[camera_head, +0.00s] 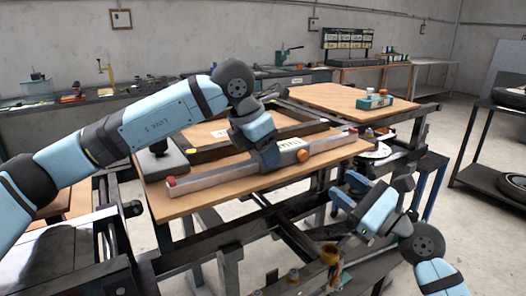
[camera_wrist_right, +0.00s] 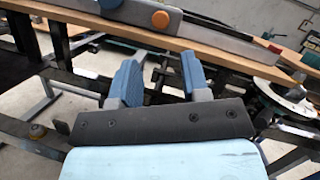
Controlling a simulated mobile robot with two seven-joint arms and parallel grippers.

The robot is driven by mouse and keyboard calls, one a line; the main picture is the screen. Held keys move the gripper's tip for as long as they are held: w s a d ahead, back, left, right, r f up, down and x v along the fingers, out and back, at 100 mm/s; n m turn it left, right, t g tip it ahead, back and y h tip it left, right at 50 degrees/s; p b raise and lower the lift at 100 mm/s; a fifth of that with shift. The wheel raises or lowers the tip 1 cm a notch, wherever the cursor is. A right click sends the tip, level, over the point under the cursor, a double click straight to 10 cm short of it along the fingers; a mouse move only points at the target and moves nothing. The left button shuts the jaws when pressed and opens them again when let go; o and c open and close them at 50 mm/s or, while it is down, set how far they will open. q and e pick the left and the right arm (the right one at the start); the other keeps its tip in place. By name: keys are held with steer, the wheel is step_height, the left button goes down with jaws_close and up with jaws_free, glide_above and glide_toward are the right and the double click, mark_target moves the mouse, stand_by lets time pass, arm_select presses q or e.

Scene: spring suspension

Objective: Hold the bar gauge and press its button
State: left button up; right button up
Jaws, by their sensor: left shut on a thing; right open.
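The bar gauge (camera_head: 213,176) is a long grey bar with red ends, lying diagonally along the front of the wooden table. A pale display and a round orange button (camera_head: 303,155) are on its right half. My left gripper (camera_head: 268,158) is shut on the bar gauge, left of the button, and hides part of it. My right gripper (camera_head: 348,190) is open and empty, lower and to the right of the bar, apart from it. In the right wrist view, the bar (camera_wrist_right: 212,30) and orange button (camera_wrist_right: 160,19) show at the top, beyond my open fingers (camera_wrist_right: 159,76).
The wooden table (camera_head: 188,208) carries a dark frame behind the bar. A second wooden table (camera_head: 330,97) stands behind, with a teal item (camera_head: 374,101) on it. Dark metal rails (camera_head: 290,232) run below the table front, near my right arm. A black shelf cart stands far right.

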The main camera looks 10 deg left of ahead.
steer(key=shift+c, duration=0.4)
steer(key=shift+r, duration=0.15)
steer(key=c, duration=0.4)
steer(key=s+r+y, duration=0.1)
steer(key=s+r, duration=0.1)
steer(key=r, duration=0.1)
steer(key=s+a+r+y, duration=0.1)
steer(key=s+r+y, duration=0.1)
steer(key=r, duration=0.2)
steer(key=s+a+r+g+y, duration=0.1)
steer(key=s+r, duration=0.1)
steer(key=r, duration=0.2)
steer(key=shift+s+r, duration=0.15)
steer(key=shift+s, duration=0.05)
jaws_close()
steer(key=d+f+m+t+h, duration=0.1)
steer(key=d+f+m+h, duration=0.3)
steer(key=f+m+h, duration=0.3)
steer(key=shift+w+d+f+h, duration=0.25)
steer(key=shift+w+f+h, duration=0.1)
steer(key=shift+h, duration=0.85)
